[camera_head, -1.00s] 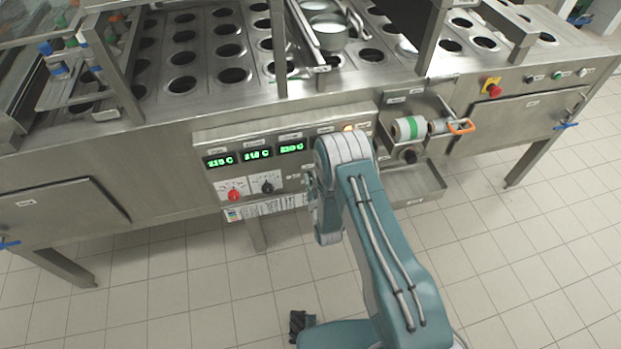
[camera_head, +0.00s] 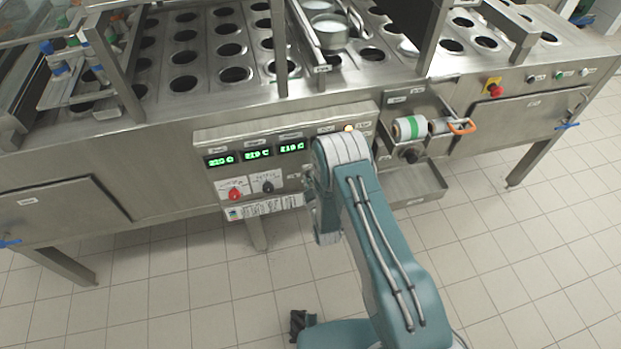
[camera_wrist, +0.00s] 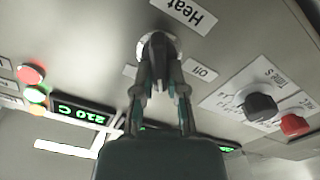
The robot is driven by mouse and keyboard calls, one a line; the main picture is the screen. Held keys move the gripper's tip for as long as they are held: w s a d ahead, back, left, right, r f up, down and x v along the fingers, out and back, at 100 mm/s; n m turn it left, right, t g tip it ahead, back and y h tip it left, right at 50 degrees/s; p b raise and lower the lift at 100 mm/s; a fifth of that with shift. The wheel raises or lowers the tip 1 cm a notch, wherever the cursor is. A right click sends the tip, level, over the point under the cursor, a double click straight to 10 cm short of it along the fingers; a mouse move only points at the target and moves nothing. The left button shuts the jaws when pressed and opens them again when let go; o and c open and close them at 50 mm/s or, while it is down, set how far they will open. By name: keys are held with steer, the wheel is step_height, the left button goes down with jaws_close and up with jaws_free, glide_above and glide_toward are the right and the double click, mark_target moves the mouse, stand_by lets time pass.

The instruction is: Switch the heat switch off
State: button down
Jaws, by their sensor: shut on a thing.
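In the wrist view, the heat switch (camera_wrist: 144,48) sits on the steel panel below a label reading "Heat" (camera_wrist: 183,11). A small "Off" label (camera_wrist: 203,71) is on the panel just right of the fingers. In the head view, my arm hides the switch and most of the gripper.
Green temperature displays (camera_head: 257,153) and a red and a black knob (camera_head: 267,186) are left of my arm. The filler's frame stands above; open tiled floor lies in front.

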steer(key=n, duration=0.5)
steer(key=shift+a+f+n, duration=0.2)
steer(key=shift+a+n, duration=0.1)
steer(key=n, duration=0.5)
steer(key=shift+s+a+f+n, duration=0.1)
steer(key=shift+f+n, duration=0.2)
steer(key=shift+f, duration=0.05)
steer(key=c, duration=0.7)
jaws_free()
steer(key=shift+f, duration=0.1)
steer(key=shift+a, duration=0.15)
